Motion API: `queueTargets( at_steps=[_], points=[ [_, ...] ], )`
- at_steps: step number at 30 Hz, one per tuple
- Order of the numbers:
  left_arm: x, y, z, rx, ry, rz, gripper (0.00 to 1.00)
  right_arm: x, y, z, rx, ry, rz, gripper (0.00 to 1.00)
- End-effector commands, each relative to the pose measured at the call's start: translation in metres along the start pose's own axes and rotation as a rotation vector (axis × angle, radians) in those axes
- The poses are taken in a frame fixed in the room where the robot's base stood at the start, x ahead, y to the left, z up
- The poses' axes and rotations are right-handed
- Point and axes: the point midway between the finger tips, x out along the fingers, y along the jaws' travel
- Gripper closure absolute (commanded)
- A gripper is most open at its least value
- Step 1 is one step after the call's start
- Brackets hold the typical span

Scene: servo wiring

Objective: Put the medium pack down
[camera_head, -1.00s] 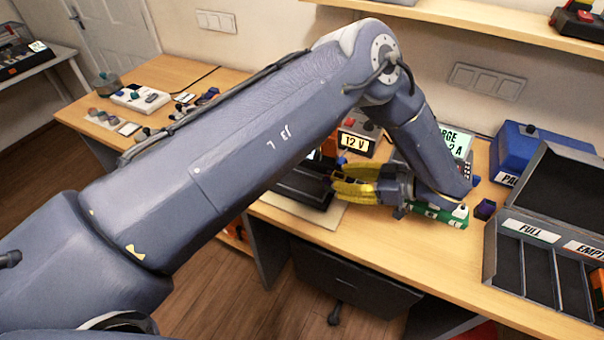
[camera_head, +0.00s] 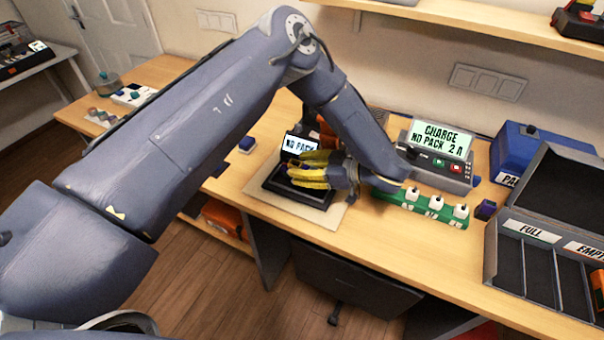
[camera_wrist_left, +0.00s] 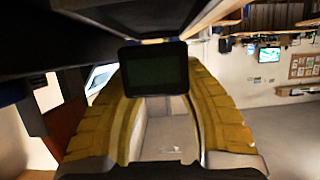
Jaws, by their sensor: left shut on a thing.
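My left gripper (camera_head: 300,172) has yellow fingers and is shut on the medium pack, low over the black tester (camera_head: 283,198). The pack shows in the left wrist view as a dark block (camera_wrist_left: 153,69) between the yellow fingers (camera_wrist_left: 160,110). In the head view the fingers mostly hide it, and I cannot tell whether it touches the tester. The tester's display (camera_head: 300,146) reads NO PACK. My right gripper is not in view.
The charger (camera_head: 440,152) reads CHARGE NO PACK 2 A. A green strip with white plugs (camera_head: 424,206) lies before it. An open case (camera_head: 531,232) marked FULL and EMPTY stands at right, beside a blue box (camera_head: 535,152). Bare tabletop lies at front centre.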

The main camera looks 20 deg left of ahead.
Motion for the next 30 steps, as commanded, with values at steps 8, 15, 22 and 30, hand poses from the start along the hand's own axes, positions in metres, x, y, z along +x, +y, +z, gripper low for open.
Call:
queueTargets(
  at_steps=[8, 15, 22, 30],
  points=[
    [0.007, 0.000, 0.021, 0.001, 0.000, 0.001, 1.00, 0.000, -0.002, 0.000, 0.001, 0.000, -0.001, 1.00],
    [0.007, 0.000, 0.021, 0.001, 0.000, 0.001, 1.00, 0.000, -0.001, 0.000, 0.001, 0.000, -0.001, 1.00],
    [0.008, -0.001, 0.025, 0.002, 0.000, 0.000, 0.60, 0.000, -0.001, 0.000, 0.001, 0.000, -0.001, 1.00],
    [0.008, -0.001, 0.024, 0.002, -0.001, 0.000, 0.39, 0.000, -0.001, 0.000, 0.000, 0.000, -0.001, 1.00]
  ],
)
